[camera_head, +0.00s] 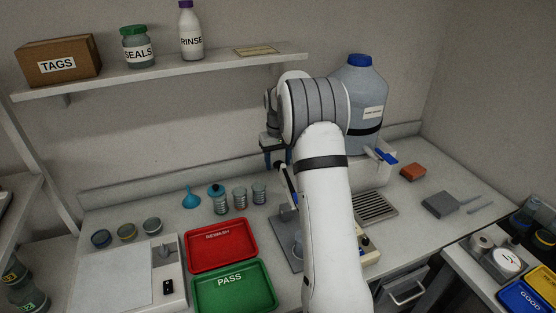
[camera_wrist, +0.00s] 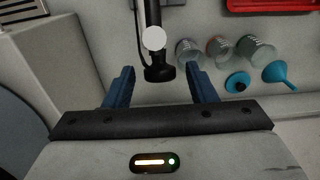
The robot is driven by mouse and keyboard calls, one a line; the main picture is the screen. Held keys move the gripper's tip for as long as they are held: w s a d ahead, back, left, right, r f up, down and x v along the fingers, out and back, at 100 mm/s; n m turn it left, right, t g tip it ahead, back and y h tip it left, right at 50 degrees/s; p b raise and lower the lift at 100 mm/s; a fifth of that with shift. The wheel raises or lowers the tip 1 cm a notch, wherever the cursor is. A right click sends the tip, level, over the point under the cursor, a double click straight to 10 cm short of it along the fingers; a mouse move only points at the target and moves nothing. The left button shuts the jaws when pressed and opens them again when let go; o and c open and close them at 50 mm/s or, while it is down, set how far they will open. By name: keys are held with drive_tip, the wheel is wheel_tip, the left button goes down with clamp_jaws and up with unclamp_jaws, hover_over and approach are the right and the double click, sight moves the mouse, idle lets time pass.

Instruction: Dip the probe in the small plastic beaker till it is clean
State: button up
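My gripper (camera_head: 275,157) is raised above the back of the bench. In the wrist view its two blue fingers (camera_wrist: 160,71) are apart. A black rod-like part (camera_wrist: 157,72) with a thin cable and a white round spot shows between them, with gaps on both sides; I cannot tell whether it is the probe or its holder. In the head view a dark slanted arm with a light end (camera_head: 287,180) stands over a grey plate, just below my gripper. A small clear beaker (camera_head: 298,243) seems to stand on that plate, mostly hidden by my arm.
Several small jars (camera_head: 240,198), a blue funnel (camera_head: 191,200), a red REWASH tray (camera_head: 221,247) and a green PASS tray (camera_head: 235,288) lie left of my arm. A large blue-capped jug (camera_head: 362,95) stands behind it. A drain grille (camera_head: 377,205) lies to the right.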

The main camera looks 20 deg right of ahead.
clamp_jaws()
idle(0.3)
drive_tip(key=shift+d, duration=0.1)
